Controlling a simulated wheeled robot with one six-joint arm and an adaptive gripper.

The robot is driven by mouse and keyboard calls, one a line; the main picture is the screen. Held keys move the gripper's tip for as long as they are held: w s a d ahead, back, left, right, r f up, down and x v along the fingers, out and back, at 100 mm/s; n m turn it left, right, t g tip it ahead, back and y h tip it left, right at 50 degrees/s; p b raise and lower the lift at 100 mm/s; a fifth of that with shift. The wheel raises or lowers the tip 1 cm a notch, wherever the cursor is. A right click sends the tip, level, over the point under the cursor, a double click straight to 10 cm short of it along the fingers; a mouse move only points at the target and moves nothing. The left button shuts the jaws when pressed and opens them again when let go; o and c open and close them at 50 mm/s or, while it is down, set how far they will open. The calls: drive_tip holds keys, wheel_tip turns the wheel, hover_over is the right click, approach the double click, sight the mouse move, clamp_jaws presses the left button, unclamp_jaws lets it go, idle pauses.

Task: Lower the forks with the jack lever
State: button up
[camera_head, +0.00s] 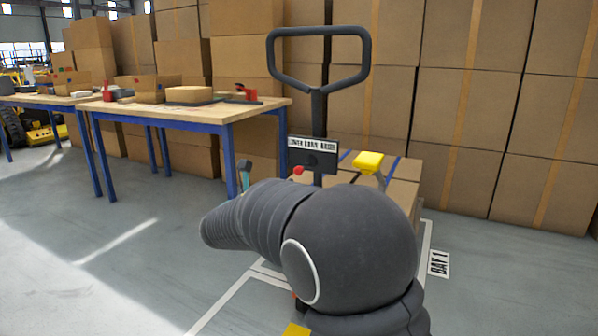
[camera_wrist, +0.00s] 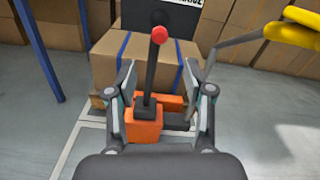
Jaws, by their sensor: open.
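The pallet jack has a black loop handle (camera_head: 318,60) on an upright post. A black lever with a red knob (camera_head: 298,171) stands in front of its sign plate (camera_head: 312,155), whose text is hard to read. In the wrist view the red-knobbed lever (camera_wrist: 151,80) rises from an orange base (camera_wrist: 145,124). My gripper (camera_wrist: 158,85) is open, one finger on each side of the lever; I see no contact. The knob shows above the fingertips. In the head view my arm hides most of the gripper and the forks.
A grey lever with a yellow grip (camera_head: 369,162) stands to the right of the red knob, over a strapped cardboard box (camera_head: 404,168). A blue-legged workbench (camera_head: 190,110) stands left. Stacked cartons (camera_head: 480,100) wall the back. The floor (camera_head: 70,260) at left is clear.

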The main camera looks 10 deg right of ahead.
sight(296, 171)
drive_tip(key=shift+n, duration=0.3)
drive_tip(key=x, duration=1.3)
drive_tip(key=shift+w+d, duration=0.15)
drive_tip(key=shift+w, duration=0.2)
clamp_jaws()
